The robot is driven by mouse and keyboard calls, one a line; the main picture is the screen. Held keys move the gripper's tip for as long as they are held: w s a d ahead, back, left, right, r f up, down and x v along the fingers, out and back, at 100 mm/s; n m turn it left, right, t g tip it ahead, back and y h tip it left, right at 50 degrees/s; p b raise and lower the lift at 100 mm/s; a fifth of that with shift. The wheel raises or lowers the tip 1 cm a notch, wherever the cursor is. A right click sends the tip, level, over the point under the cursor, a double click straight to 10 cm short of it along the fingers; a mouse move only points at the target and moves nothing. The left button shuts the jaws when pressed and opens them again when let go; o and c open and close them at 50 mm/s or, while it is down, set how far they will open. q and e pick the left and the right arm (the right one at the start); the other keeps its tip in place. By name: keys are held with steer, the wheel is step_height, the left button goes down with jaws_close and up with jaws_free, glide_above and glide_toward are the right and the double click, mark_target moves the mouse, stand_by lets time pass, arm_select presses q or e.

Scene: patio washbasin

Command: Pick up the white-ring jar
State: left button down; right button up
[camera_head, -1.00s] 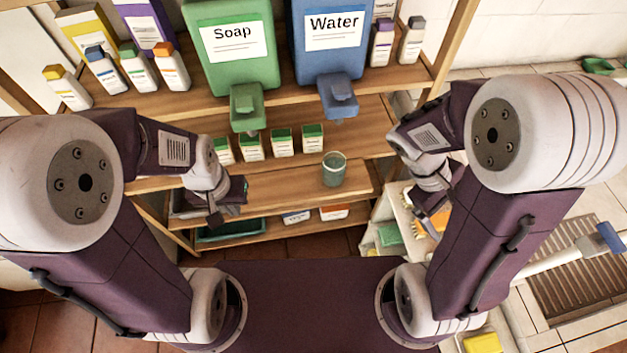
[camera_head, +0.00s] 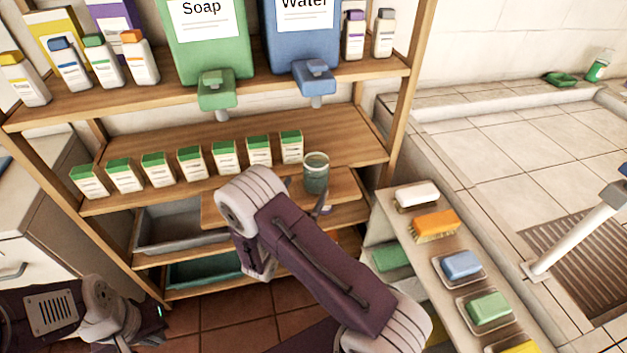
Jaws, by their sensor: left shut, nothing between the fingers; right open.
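A greenish glass jar (camera_head: 316,172) stands upright on the wooden board at the shelf's middle level. Its rim looks paler; I cannot make out a clear white ring. My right arm reaches across the middle of the view, and its gripper (camera_head: 305,198) is just in front of the jar, partly hidden behind my own arm. It is open, and I cannot tell whether a finger touches the jar. My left gripper (camera_head: 152,324) is low at the bottom left, shut and empty, away from the jar.
Several green-topped boxes (camera_head: 190,163) line the shelf left of the jar. A green soap dispenser (camera_head: 217,90) and a blue water dispenser (camera_head: 314,78) overhang above. Brushes and soap dishes (camera_head: 461,266) sit on the side ledge at right. A grey bin (camera_head: 180,228) is below.

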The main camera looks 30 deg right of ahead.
mark_target(312, 170)
steer(key=shift+x, duration=1.2)
steer(key=x, duration=0.5)
steer(key=shift+s+d+r, duration=0.25)
steer(key=shift+s+r, duration=0.05)
steer(key=shift+a, duration=0.15)
steer(key=shift+c, duration=0.7)
jaws_close()
steer(key=shift+r, duration=0.6)
step_height(312, 170, up, 3)
steer(key=shift+f+p, duration=0.15)
steer(key=shift+p, duration=0.4)
steer(key=s+d+r+p, duration=0.4)
steer(key=s+r, duration=0.3)
steer(key=s, duration=0.3)
steer(key=shift+s+d+p, duration=0.2)
steer(key=shift+d+p, duration=0.1)
steer(key=shift+d, duration=0.5)
